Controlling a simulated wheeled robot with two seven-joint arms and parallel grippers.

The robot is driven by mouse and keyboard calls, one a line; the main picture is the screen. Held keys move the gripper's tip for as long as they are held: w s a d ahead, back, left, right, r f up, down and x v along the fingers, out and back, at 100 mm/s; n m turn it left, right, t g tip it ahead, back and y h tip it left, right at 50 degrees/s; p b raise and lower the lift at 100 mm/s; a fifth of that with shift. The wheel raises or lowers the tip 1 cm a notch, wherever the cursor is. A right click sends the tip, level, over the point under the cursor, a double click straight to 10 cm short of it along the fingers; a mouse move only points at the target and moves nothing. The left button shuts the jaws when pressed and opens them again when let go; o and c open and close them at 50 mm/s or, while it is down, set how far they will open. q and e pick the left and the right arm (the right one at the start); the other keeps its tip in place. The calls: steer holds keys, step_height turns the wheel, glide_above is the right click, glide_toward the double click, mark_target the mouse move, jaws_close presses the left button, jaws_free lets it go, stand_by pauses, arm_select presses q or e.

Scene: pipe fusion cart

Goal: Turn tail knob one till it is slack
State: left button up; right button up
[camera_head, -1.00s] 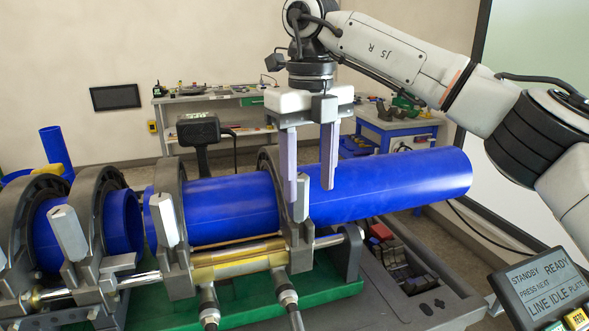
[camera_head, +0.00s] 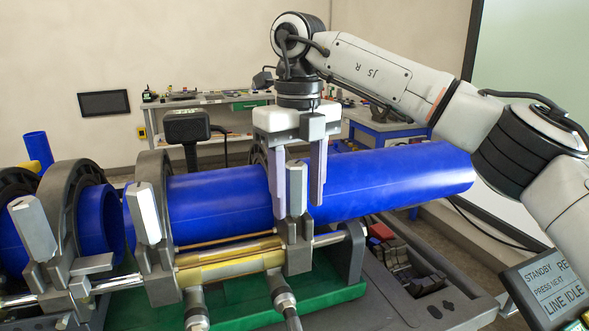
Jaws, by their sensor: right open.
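A blue pipe (camera_head: 395,183) lies across the fusion machine, held by dark grey ring clamps. A grey metal knob (camera_head: 297,188) stands upright on the rightmost clamp in view; I take it for the tail knob. My right gripper (camera_head: 298,209) points straight down over it with its jaws open. One finger is to the left of the knob and one to the right, with the knob's upper part between them. I see a gap on the right side; contact on the left side is unclear. My left gripper is not in view.
Similar knobs stand on the middle clamp (camera_head: 144,212) and the left clamp (camera_head: 32,228). A control panel (camera_head: 552,285) is at the lower right. A dark box on a post (camera_head: 186,125) stands behind the pipe. A workbench (camera_head: 215,100) is farther back.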

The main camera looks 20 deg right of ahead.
steer(key=c, duration=1.1)
steer(key=shift+r+n+p, duration=0.3)
steer(key=shift+n+p, duration=0.5)
steer(key=shift+p, duration=0.45)
steer(key=shift+c, duration=0.2)
steer(key=shift+f+n+p, duration=0.15)
steer(key=shift+n+p, duration=0.25)
steer(key=shift+n, duration=0.2)
steer(key=shift+f, duration=0.1)
